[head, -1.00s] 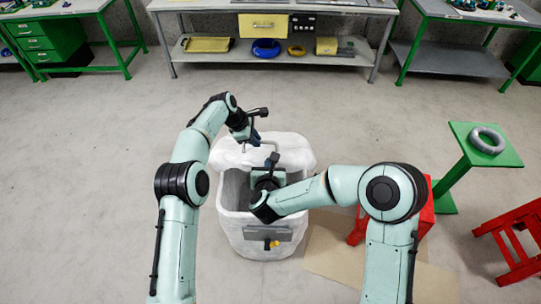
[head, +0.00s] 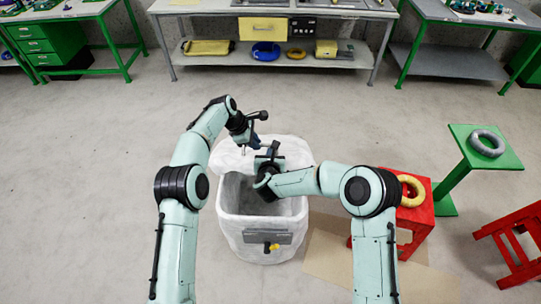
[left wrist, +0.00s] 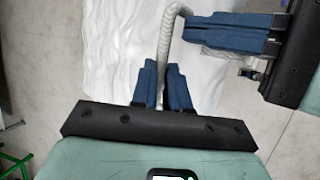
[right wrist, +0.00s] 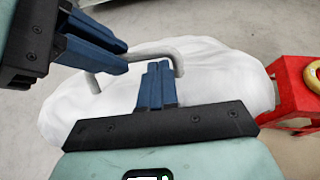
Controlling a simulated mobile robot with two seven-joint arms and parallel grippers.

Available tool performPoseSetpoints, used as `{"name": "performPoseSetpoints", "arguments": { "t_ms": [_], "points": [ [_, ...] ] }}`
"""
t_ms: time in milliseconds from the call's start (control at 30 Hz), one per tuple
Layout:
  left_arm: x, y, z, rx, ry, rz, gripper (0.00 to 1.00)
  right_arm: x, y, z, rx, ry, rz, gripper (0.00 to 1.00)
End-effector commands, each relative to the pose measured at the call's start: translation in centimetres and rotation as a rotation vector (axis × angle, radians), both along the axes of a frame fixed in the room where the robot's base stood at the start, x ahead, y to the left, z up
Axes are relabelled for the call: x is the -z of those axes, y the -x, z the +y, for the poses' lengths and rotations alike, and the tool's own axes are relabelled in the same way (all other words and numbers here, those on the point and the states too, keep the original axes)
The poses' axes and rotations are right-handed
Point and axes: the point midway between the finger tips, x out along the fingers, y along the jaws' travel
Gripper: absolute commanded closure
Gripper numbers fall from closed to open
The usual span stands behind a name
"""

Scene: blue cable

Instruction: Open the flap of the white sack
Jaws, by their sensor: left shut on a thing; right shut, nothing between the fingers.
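The white sack (head: 236,228) stands on the floor with its mouth showing a grey inside. Its white flap (head: 226,156) is at the far side of the mouth, raised back from it; it also fills much of the right wrist view (right wrist: 225,85). A grey rope-like handle (left wrist: 166,40) shows on the flap. My left gripper (head: 244,149) is shut on the handle, seen between its fingers in the left wrist view (left wrist: 166,68). My right gripper (head: 273,148) is shut and empty, with its fingertips (right wrist: 158,66) close by the handle. Whether they touch is unclear.
A red stool (head: 412,222) with a yellow ring (head: 411,191) stands right of the sack, over a cardboard sheet (head: 325,262). A green stand (head: 485,146) holds a grey ring (head: 487,143). The floor left of the sack is clear.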

Motion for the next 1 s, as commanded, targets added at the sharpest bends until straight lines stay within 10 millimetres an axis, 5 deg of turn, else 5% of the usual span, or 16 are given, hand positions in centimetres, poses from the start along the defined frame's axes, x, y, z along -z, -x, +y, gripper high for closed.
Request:
{"name": "performPoseSetpoints", "arguments": {
  "t_ms": [533, 567, 633, 1000],
  "points": [
    [0.8, -0.2, 0.6, -0.009, -0.014, -0.004, 1.00, -2.0, -1.8, 0.0, 0.001, 0.000, 0.001, 1.00],
    [0.8, -0.2, 0.6, -0.009, -0.014, -0.004, 0.79, -2.0, -1.8, 0.0, 0.001, 0.000, 0.001, 1.00],
    [0.8, -0.2, 0.5, -0.008, -0.012, -0.004, 0.60, -2.0, -1.8, 0.0, 0.001, 0.000, 0.001, 1.00],
    [-0.4, -0.1, 0.4, -0.005, -0.004, -0.008, 0.60, -1.5, -1.8, -0.1, 0.001, 0.000, 0.009, 1.00]
  ]
}}
